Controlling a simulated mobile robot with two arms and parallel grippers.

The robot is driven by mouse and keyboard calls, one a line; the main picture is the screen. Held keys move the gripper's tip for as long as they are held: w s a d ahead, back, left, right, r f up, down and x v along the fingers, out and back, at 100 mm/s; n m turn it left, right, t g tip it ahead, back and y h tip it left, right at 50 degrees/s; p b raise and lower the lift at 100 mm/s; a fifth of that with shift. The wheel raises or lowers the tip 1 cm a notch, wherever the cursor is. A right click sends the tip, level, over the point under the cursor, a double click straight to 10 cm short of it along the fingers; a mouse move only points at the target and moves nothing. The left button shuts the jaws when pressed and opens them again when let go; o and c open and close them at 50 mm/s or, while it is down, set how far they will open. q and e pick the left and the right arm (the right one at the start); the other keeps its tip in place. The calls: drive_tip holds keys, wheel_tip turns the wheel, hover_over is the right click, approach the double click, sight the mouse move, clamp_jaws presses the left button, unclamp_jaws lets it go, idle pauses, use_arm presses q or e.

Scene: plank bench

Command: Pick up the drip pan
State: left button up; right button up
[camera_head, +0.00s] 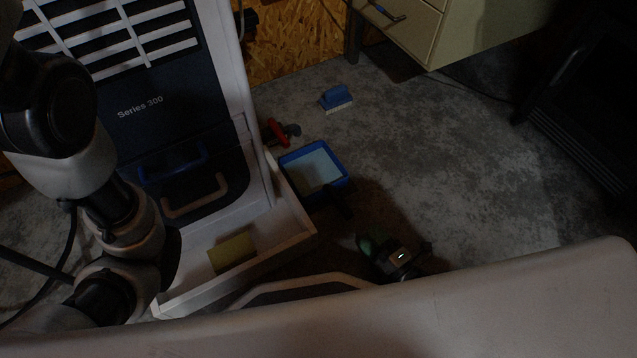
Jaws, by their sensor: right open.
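A blue square pan (291,160) with a pale inside, which I take to be the drip pan, lies on the grey floor near the middle. A short dark bar, perhaps its handle, shows at its lower right corner. My right gripper (388,256) is open, below and right of the pan and apart from it. It is dark and small here, and its fingertips are hard to make out. My left arm comes in at the left in front of the white cabinet. Its gripper does not show.
The white "Series 300" cabinet (140,104) stands left, with a low open tray (298,229) holding a yellowish block (232,251). A green item (366,243) is beside my right gripper. A blue brush (336,98) and a red-and-dark tool (275,131) lie behind.

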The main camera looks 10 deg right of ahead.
sight(347, 213)
drive_tip(key=b+x, duration=0.1)
drive_tip(key=x, duration=0.3)
drive_tip(key=shift+w+a+b, duration=0.25)
drive_tip(key=shift+w+b, duration=0.05)
drive_tip(key=shift+b, duration=0.1)
drive_tip(key=b+x, duration=0.3)
drive_tip(key=x, duration=0.1)
drive_tip(key=shift+w+a+r+b, duration=0.15)
drive_tip(key=shift+a+b, duration=0.1)
drive_tip(key=shift+b, duration=0.15)
drive_tip(key=shift+w+a+r, duration=0.2)
drive_tip(key=shift+w, duration=0.2)
clamp_jaws()
drive_tip(key=shift+r, duration=0.2)
